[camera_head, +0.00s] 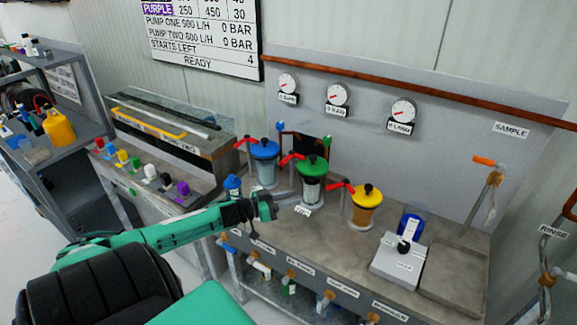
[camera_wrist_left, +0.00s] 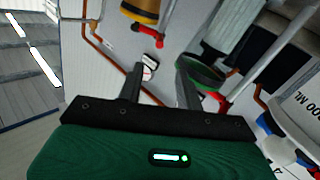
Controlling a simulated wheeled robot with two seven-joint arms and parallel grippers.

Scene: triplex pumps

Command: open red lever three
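Three canisters stand in a row on the bench: blue-lidded (camera_head: 265,150), green-lidded (camera_head: 311,168) and yellow-lidded (camera_head: 367,197). Each has a red lever at its left; the third red lever (camera_head: 341,188) is beside the yellow lid. My left gripper (camera_head: 281,203) is in front of the green canister, left of the yellow one. In the left wrist view the gripper (camera_wrist_left: 158,80) is open and empty, its fingers apart. That view appears tilted over; it shows the yellow canister (camera_wrist_left: 141,12), a red lever (camera_wrist_left: 150,28) and the green lid (camera_wrist_left: 203,76). My right gripper is out of view.
Three gauges (camera_head: 337,95) hang on the back panel. A blue-capped bottle (camera_head: 232,184) is close behind my left wrist. A white block device (camera_head: 398,258) and an empty tray (camera_head: 455,272) are at the right. An orange-handled valve (camera_head: 484,161) stands behind the tray.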

